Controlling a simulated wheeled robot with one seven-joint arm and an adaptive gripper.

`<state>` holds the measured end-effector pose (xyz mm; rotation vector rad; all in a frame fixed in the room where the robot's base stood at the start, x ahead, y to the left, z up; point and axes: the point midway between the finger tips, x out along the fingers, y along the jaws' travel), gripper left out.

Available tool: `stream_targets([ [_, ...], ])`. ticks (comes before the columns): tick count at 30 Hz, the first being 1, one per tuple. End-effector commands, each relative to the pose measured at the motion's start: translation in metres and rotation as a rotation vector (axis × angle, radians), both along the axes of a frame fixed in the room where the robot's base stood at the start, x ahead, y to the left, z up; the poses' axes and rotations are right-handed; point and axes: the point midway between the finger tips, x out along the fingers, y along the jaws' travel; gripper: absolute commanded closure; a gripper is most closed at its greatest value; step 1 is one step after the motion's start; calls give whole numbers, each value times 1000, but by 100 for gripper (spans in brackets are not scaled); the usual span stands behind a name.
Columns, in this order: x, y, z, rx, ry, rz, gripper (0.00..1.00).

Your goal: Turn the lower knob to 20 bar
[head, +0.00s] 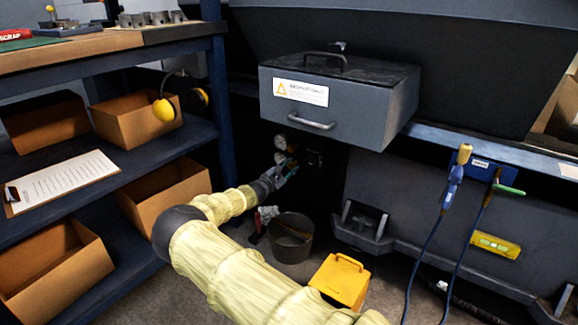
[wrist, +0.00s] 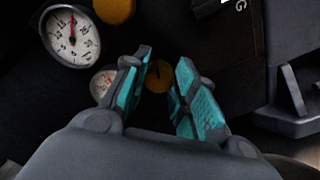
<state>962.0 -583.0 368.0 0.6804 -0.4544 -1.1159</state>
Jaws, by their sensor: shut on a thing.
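The lower knob (wrist: 159,76) is a round yellow knob with a dark mark, seen between my fingertips in the wrist view. My gripper (wrist: 155,82) has teal finger pads and is shut on this knob; it also shows in the head view (head: 287,175), reaching the dark panel under the grey box. The lower gauge (wrist: 103,83) is small and white, partly covered by my left finger, so its reading cannot be told. The upper gauge (wrist: 70,36) has a red needle pointing nearly straight up. The upper yellow knob (wrist: 115,9) is cut by the top edge.
The grey box (head: 335,97) with handles juts out above the panel. A round bin (head: 291,240) and a yellow case (head: 341,281) stand on the floor below. A blue shelf unit (head: 222,85) stands left of my arm. A dark bracket (wrist: 291,110) is at right.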

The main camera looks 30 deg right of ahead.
Motion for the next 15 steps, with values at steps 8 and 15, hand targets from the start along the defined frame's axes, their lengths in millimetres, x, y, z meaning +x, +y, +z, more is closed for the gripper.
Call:
stream_targets([
  [8, 0, 0, -1, 83, -199, 1, 96],
  [15, -1, 0, -2, 130, -313, 1, 96],
])
